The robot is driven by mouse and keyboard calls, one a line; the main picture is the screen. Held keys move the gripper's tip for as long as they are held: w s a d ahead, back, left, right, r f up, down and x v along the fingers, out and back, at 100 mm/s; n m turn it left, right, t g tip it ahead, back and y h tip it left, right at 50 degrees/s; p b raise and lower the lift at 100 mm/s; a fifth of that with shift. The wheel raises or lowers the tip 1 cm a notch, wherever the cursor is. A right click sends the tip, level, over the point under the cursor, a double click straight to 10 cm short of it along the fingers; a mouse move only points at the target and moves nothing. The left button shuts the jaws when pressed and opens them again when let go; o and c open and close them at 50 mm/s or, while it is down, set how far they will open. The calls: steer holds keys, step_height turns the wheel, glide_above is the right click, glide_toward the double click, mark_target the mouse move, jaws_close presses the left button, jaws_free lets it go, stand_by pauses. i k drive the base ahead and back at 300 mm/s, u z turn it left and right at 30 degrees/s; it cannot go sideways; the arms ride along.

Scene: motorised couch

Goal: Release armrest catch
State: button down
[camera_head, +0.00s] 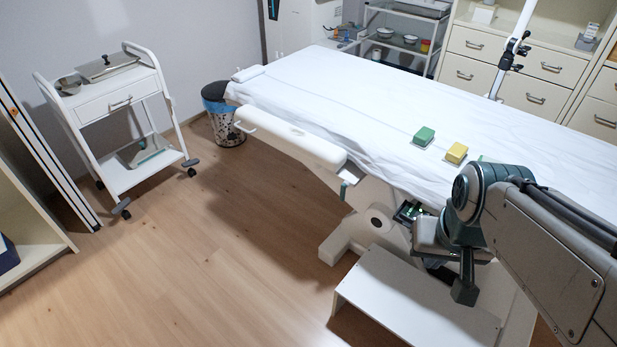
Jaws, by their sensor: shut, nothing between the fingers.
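The couch (330,90) is covered with a white sheet and runs diagonally across the view. A long white armrest (290,137) lies along its near side, with a small white handle (246,127) at its far end. A small grey-green part (346,187) shows below the armrest's near end; I cannot tell whether it is the catch. My gripper (465,291) is low at the couch's near side, right of the armrest and apart from it. It looks shut and empty, pointing down over the white step. My arm hides part of the couch's side.
A green block (424,136) and a yellow block (456,153) lie on the sheet. A white step (415,300) stands below my gripper. A wheeled trolley (118,120) is at left, a bin (222,118) beyond the armrest. The wooden floor between trolley and couch is clear.

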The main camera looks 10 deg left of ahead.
mark_target(345, 184)
steer(key=u, duration=0.8)
steer(key=k, duration=1.05)
steer(key=u, duration=1.05)
steer(key=i, duration=1.4)
steer(key=z, duration=1)
steer(key=i, duration=0.85)
steer(key=z, duration=1.15)
steer(key=i, duration=0.2)
steer(key=z, duration=0.1)
